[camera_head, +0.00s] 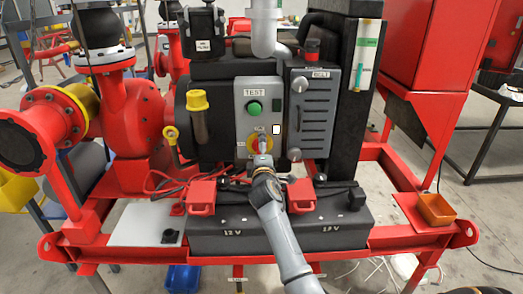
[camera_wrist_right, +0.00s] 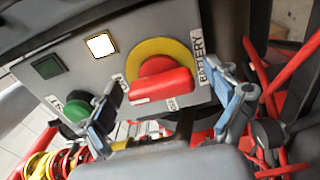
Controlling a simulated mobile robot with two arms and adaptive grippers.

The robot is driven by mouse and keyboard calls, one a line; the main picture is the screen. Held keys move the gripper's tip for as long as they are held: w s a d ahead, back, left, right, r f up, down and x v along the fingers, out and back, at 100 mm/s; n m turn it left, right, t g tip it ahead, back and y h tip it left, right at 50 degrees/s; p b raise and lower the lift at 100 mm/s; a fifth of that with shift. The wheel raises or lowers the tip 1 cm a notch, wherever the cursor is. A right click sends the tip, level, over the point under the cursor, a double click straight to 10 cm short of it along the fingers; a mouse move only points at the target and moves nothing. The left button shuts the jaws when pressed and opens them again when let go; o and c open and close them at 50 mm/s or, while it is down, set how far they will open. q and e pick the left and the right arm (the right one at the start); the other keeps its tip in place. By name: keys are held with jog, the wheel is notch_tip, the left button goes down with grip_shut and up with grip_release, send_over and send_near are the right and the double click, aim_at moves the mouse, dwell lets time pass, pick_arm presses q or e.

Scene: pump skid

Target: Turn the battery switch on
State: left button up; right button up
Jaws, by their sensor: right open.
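The battery switch (camera_head: 255,143) is a red rotary handle on a yellow disc, low on a grey panel (camera_head: 242,122). In the right wrist view the red handle (camera_wrist_right: 165,86) shows large, its bar nearly level in the picture, with a BATTERY label at its right and small labels at its left and below. My right gripper (camera_head: 263,160) is in front of the switch and hides part of it. In the wrist view its fingers (camera_wrist_right: 172,88) are spread, one on each side of the handle, with visible gaps; contact is not visible. My left gripper is not in view.
A green TEST button (camera_head: 254,107) sits above the switch, with a bright white square (camera_head: 276,129) and a dark green square (camera_head: 276,103) nearby. A ribbed grey box (camera_head: 313,115) adjoins at right.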

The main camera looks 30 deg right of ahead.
jog(key=v, duration=1.2)
jog(key=shift+s, duration=0.1)
dwell(0.4)
